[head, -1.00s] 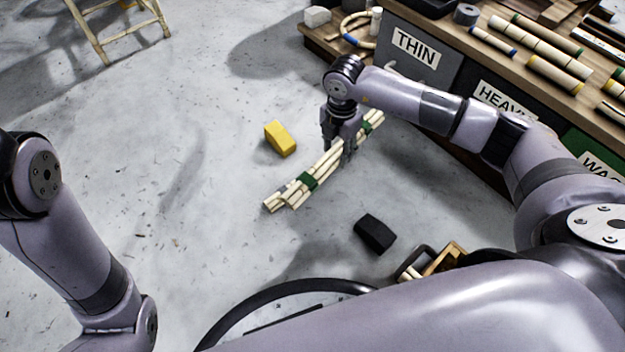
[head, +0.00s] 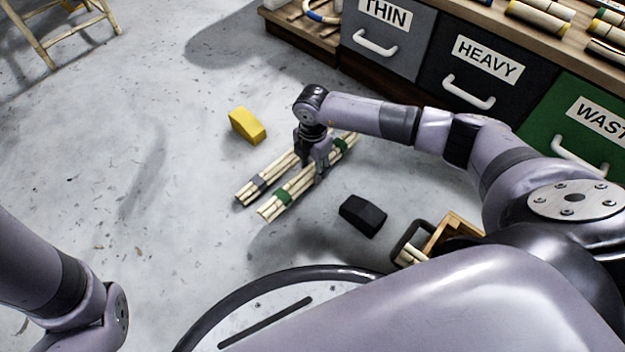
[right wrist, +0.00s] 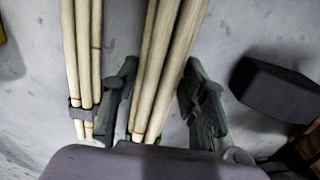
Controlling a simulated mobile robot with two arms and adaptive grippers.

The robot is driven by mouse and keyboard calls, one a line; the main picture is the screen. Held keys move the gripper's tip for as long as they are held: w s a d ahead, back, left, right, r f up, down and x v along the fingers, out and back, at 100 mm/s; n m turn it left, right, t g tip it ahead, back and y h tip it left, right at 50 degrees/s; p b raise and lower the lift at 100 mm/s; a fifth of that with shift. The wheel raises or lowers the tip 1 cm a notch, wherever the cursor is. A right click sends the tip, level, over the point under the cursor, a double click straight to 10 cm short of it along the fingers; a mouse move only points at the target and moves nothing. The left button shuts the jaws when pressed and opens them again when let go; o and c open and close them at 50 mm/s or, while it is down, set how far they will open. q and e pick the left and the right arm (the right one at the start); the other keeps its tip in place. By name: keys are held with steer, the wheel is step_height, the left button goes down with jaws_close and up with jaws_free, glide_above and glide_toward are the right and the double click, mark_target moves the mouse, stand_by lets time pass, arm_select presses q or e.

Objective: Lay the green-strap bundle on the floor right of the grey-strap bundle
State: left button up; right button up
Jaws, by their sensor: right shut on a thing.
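The green-strap bundle (head: 271,211) is a set of pale rods with green straps. In the head view it lies just right of the grey-strap bundle (head: 247,192), roughly parallel, with a narrow gap. My right gripper (head: 312,162) is shut on the green-strap bundle around its middle. In the right wrist view the green-strap bundle (right wrist: 168,50) runs between the two fingers (right wrist: 160,105), and the grey-strap bundle (right wrist: 82,50) lies to its left, apart. I cannot tell whether the held bundle touches the floor. My left gripper is out of view; only the left arm shows.
A yellow block (head: 247,126) sits beyond the bundles to the left. A black block (head: 362,215) sits to their right. A wooden crate (head: 455,233) stands near my base. A bench with labelled drawers (head: 470,75) lines the right. Floor on the left is clear.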

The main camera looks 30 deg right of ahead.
mark_target(313, 167)
step_height(313, 167, down, 4)
steer(key=b, duration=0.3)
steer(key=shift+f, duration=0.25)
steer(key=shift+r, duration=0.2)
steer(key=shift+f, duration=0.15)
steer(key=o, duration=1.3)
step_height(313, 167, up, 12)
steer(key=p, duration=1)
steer(key=shift+r, duration=0.25)
steer(key=shift+f, duration=0.1)
